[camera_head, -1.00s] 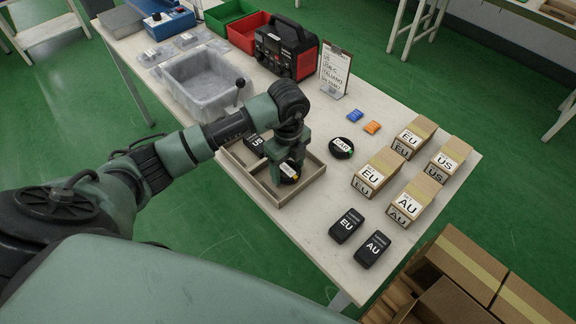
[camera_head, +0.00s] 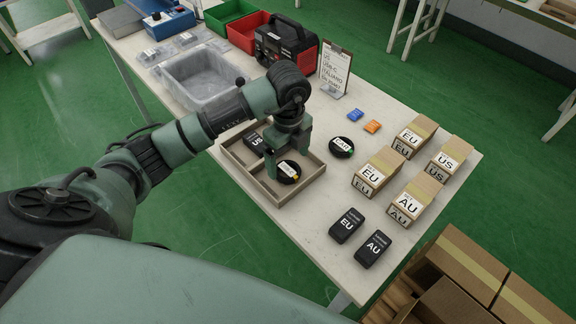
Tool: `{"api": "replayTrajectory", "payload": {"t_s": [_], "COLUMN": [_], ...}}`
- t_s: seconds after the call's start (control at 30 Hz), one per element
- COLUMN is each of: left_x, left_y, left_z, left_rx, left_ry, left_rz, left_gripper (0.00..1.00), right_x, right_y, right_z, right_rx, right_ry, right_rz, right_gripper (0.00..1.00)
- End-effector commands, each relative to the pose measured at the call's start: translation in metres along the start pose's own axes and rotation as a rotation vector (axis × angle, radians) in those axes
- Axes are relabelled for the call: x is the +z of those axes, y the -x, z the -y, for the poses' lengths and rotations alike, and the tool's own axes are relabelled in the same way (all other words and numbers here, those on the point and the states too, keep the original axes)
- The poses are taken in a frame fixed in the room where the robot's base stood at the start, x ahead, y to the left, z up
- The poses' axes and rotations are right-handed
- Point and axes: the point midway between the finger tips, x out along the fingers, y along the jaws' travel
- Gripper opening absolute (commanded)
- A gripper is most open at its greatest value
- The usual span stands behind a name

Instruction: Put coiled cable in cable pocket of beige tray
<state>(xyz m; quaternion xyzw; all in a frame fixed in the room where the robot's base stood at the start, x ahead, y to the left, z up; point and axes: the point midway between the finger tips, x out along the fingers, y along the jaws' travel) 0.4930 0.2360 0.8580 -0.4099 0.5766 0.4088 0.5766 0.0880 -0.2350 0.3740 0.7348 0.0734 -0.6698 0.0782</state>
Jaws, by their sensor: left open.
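The beige tray (camera_head: 316,184) lies on the white table, with walls around its compartments. A black coiled cable (camera_head: 289,171) with a pale label and a yellow spot lies in the tray's front right part. A black block marked US (camera_head: 254,143) lies in the tray's back left part. My left gripper (camera_head: 287,150) is open, pointing down just above and behind the coiled cable, apart from it as far as I can see. A second black round coil (camera_head: 341,147) with a label lies on the table right of the tray. My right gripper is not in view.
Black EU (camera_head: 346,225) and AU (camera_head: 373,249) blocks lie in front right. Several labelled cartons (camera_head: 408,200) stand at the right. A grey bin (camera_head: 200,82), a red-black machine (camera_head: 285,47) and a sign stand (camera_head: 335,70) are behind. Blue (camera_head: 355,115) and orange (camera_head: 372,127) pieces lie mid-table.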

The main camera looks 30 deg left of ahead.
Motion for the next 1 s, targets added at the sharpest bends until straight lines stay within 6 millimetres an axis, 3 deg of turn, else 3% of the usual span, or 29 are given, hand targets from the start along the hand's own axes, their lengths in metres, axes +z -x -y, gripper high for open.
{"api": "replayTrajectory", "payload": {"t_s": [0.2, 0.4, 1.0], "left_x": [0.001, 0.001, 0.0], "left_y": [0.048, 0.076, 0.084], "left_z": [0.001, 0.0, 0.0], "left_rx": [-0.005, -0.001, 0.001], "left_ry": [0.001, 0.001, 0.001], "left_rz": [0.003, 0.003, 0.001], "left_gripper": [0.88, 0.88, 0.88], "right_x": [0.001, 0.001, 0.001], "right_y": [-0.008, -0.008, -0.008], "right_z": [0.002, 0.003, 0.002], "right_rx": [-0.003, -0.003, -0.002], "right_ry": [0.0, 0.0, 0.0], "right_rz": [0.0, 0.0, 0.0], "right_gripper": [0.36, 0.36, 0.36]}}
